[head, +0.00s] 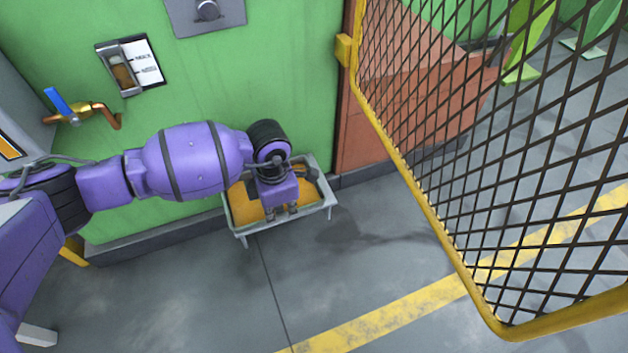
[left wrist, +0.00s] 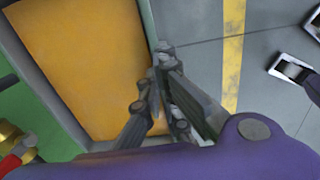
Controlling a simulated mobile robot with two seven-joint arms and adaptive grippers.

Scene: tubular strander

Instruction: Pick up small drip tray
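The small drip tray (head: 241,232) is a pale grey metal tray with short legs and an orange-brown inside. It stands low against the green wall in the head view. In the left wrist view the drip tray (left wrist: 60,92) fills the upper left. My left gripper (head: 283,212) points down over its front rim, and its arm hides part of the tray. In the left wrist view the left gripper's fingers (left wrist: 160,72) are close together, one on the orange side and one on the floor side, with the rim between them. Whether the tray is lifted is unclear. My right gripper is not in view.
A yellow-framed mesh guard (head: 440,225) stands at the right. A brass tap with a blue handle (head: 75,107) sticks out of the green wall (head: 250,60) above and left of the tray. Grey floor with a yellow line (head: 390,312) is free in front.

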